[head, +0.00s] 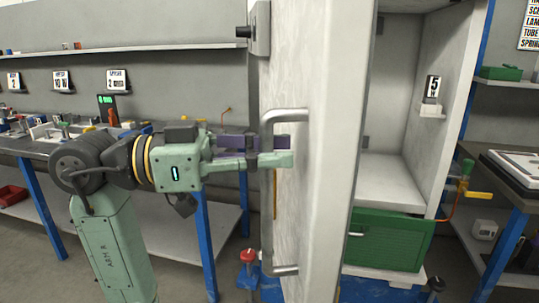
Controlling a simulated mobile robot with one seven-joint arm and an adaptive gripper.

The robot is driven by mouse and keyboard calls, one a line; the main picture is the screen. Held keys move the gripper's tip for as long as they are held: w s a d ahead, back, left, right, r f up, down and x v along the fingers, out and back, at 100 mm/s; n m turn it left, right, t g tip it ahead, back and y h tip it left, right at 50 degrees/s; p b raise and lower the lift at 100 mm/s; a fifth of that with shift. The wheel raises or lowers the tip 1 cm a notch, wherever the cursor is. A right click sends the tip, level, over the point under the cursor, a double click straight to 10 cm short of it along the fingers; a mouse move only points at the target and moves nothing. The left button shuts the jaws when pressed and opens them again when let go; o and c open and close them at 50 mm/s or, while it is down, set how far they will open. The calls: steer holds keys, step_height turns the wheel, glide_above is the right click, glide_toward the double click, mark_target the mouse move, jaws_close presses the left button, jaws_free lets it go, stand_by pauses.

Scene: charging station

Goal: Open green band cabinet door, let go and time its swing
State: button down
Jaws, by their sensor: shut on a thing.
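The tall pale cabinet door (335,150) stands open and is seen nearly edge-on. A long grey bar handle (267,200) runs upright on its left face. My gripper (268,151) reaches in from the left, with its purple and green fingers shut on the upper part of this handle. The cabinet interior (385,180) shows to the right of the door and looks empty apart from a small bracket. A green panel (390,240) with a small handle fills the cabinet's lower part. No green band shows on the visible part of the door.
A black device with green digits (106,106) stands on the left bench (30,148) among small parts. A card reading 5 (432,88) is on the cabinet's right wall. A yellow-handled valve (476,194) juts out at right. Another bench (520,180) stands far right.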

steer(key=c, duration=1.6)
jaws_free()
steer(key=shift+o, duration=0.2)
steer(key=a, duration=1.2)
steer(key=shift+s, duration=0.25)
